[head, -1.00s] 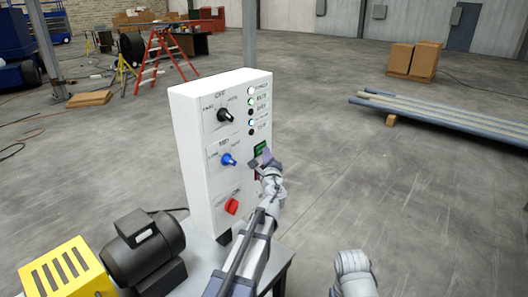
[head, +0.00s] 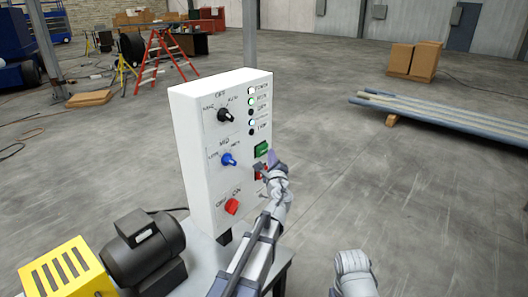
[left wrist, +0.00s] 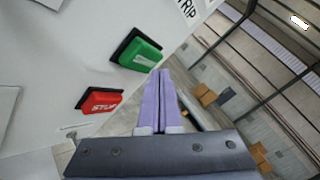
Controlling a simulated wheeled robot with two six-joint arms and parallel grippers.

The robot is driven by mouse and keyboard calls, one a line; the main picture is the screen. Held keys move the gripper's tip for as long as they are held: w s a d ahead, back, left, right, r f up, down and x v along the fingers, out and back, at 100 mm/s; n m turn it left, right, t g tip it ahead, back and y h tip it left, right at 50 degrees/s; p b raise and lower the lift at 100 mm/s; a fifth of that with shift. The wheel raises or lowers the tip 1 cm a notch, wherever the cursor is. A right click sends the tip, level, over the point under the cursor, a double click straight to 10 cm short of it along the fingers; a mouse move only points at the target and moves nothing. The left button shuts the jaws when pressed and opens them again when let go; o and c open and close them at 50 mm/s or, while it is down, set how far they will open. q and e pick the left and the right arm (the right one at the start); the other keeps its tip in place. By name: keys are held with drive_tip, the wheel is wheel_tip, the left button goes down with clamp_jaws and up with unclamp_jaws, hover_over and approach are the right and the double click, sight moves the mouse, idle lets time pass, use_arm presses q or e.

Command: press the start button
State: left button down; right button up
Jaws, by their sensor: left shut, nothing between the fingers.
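The white control panel (head: 196,170) stands upright on a grey table. Its green button (head: 261,149) is on the right of the front face, under the column of lamps, and is in clear view. The green button also shows in the left wrist view (left wrist: 140,54), with the red stop button (left wrist: 101,101) below it. My left gripper (head: 270,163) is shut and empty, in front of the red button and just below the green one. In the left wrist view its fingertips lie right of the green button, with no visible contact.
The panel also has a black knob (head: 226,115), a blue knob (head: 229,160) and a red knob (head: 232,206). A dark motor (head: 143,250) and a yellow slotted box (head: 64,272) are at the lower left.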

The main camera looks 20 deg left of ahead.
use_arm(q)
drive_tip(key=d, duration=0.1)
drive_tip(key=s+d, duration=0.1)
drive_tip(key=d, duration=0.2)
drive_tip(key=shift+s+d, duration=0.3)
drive_tip(key=shift+s, duration=0.05)
idle(0.6)
drive_tip(key=s+d+f+n+g, duration=0.3)
drive_tip(key=s+f+n+g, duration=0.7)
drive_tip(key=s+f+n, duration=0.5)
drive_tip(key=s+d+f+n+g+h, duration=0.1)
drive_tip(key=s+d+f+g+h, duration=0.2)
drive_tip(key=s+d, duration=0.3)
drive_tip(key=s+d+f+n+g+h, duration=0.1)
drive_tip(key=s+d+f+g+h, duration=0.2)
drive_tip(key=s, duration=1)
drive_tip(key=d+f+g, duration=0.1)
drive_tip(key=d+f, duration=0.1)
drive_tip(key=d, duration=0.1)
drive_tip(key=shift+s+d+f+n, duration=0.15)
drive_tip(key=shift+s+f+n, duration=0.05)
drive_tip(key=shift+s+n, duration=0.1)
drive_tip(key=shift+w, duration=0.1)
